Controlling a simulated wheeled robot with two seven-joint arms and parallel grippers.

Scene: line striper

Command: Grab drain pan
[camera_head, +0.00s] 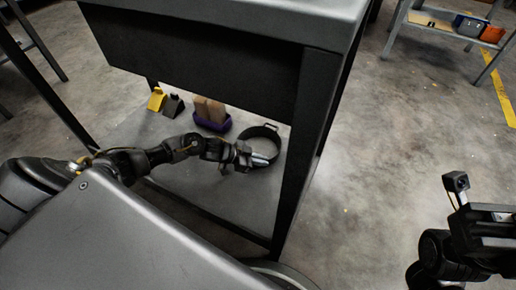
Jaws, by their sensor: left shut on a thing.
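The drain pan (262,135) is a dark round pan with a small handle at its top. It rests on the grey lower shelf (215,196) under a dark workbench, near the bench's right leg. My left arm reaches in from the left under the bench. My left gripper (256,160) is at the pan's near-left rim and is shut on it. The exact finger contact is small and partly hidden. My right gripper (456,184) is at the lower right, over open floor and away from the pan; its jaw opening is unclear.
A purple bin (213,124) with tan blocks, a yellow piece (156,99) and a dark grey piece (173,105) stand left of the pan on the shelf. The bench's dark leg (297,150) is close on the right.

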